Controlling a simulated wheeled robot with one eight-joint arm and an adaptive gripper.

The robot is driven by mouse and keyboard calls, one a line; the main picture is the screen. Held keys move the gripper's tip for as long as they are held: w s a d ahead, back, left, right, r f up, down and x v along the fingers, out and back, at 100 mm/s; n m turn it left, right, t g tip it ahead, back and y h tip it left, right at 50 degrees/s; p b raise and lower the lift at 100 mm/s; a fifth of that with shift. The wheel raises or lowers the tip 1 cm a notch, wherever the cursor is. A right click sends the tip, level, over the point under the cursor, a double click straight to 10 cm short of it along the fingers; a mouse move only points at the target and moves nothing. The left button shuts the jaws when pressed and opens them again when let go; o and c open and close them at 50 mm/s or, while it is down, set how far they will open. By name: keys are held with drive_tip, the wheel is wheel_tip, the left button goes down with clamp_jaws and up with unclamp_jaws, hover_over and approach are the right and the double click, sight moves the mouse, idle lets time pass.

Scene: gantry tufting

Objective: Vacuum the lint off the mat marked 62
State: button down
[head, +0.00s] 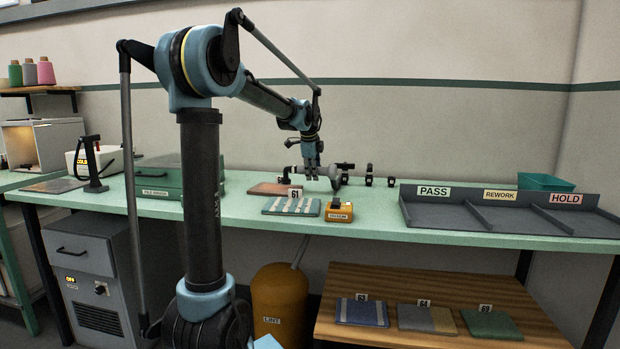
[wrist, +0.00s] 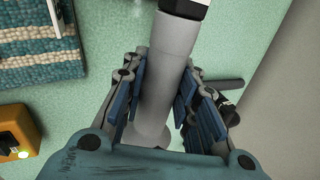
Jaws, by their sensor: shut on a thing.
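My gripper (head: 312,173) is above the green bench in the head view. In the wrist view its blue-padded fingers (wrist: 165,95) are closed around a grey vacuum nozzle (wrist: 172,62), which has a wider round end and a dark and white end. The nozzle also shows beside the gripper in the head view (head: 334,174). A teal-and-white striped mat (head: 291,207) lies on the bench to the front left of the gripper; it also shows at the upper left of the wrist view (wrist: 40,72). I cannot read a 62 on any mat. Lint is too small to tell.
An orange vacuum box (head: 339,212) sits right of the striped mat; its lamp glows in the wrist view. A reddish mat (head: 268,189) lies behind, near a 61 tag (head: 294,193). A grey tray (head: 480,215) stands right. Several mats lie on the lower wooden shelf (head: 390,277).

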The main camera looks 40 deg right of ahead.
drive_tip(key=shift+r, duration=2.1)
